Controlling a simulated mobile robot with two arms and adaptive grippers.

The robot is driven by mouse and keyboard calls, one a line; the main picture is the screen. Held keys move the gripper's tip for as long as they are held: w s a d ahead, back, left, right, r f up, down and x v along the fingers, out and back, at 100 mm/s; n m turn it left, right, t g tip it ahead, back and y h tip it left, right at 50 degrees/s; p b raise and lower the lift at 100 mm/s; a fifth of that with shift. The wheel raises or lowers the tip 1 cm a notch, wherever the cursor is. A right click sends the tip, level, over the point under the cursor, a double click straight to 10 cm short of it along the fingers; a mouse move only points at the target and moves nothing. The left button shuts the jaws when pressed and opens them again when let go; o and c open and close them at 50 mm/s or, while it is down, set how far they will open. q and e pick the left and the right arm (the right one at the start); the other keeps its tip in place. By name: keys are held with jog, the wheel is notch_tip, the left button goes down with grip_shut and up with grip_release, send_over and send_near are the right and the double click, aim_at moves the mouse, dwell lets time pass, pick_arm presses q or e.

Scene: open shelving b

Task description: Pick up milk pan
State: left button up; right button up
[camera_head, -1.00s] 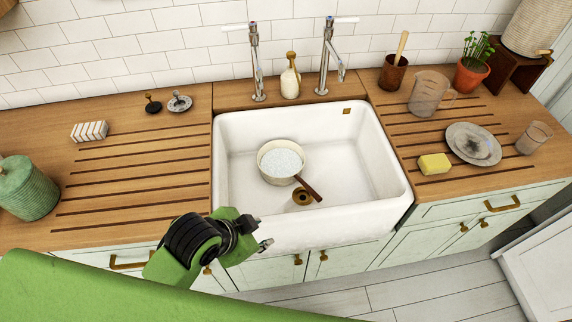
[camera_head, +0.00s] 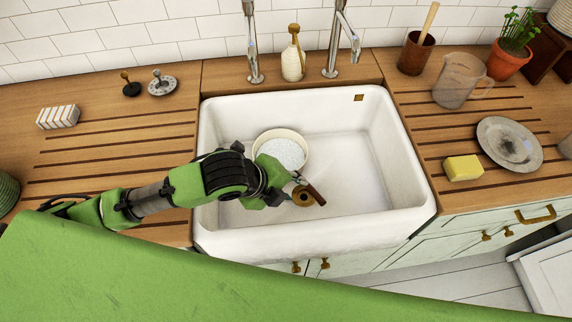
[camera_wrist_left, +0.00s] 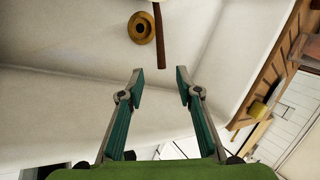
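The milk pan (camera_head: 281,148) sits in the white sink (camera_head: 350,230). It is round and cream, with a whitish speckled inside and a brown handle that points toward the sink's front right. My left gripper (camera_head: 296,185) is over the sink, close to the handle, and hides part of the pan. In the left wrist view, the brown handle (camera_wrist_left: 160,42) hangs down from the top edge, just beyond the gap between the fingers. My left gripper also shows there (camera_wrist_left: 158,80), with its fingers apart and nothing between them. My right gripper is not in view.
A brass drain (camera_head: 303,197) lies beside the handle. Two taps (camera_head: 252,45) and a soap bottle (camera_head: 293,58) stand behind the sink. A yellow sponge (camera_head: 463,168), a plate (camera_head: 509,144) and a glass jug (camera_head: 457,82) are on the right drainboard.

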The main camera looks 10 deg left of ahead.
aim_at(313, 191)
pick_arm(q)
jog(key=x, duration=1)
jog(key=shift+a, duration=0.2)
jog(key=shift+x, duration=2.65)
jog(key=shift+d+r, duration=0.15)
jog(key=shift+d, duration=0.05)
grip_shut()
jog(key=shift+w+r, duration=0.1)
jog(key=shift+w, duration=0.1)
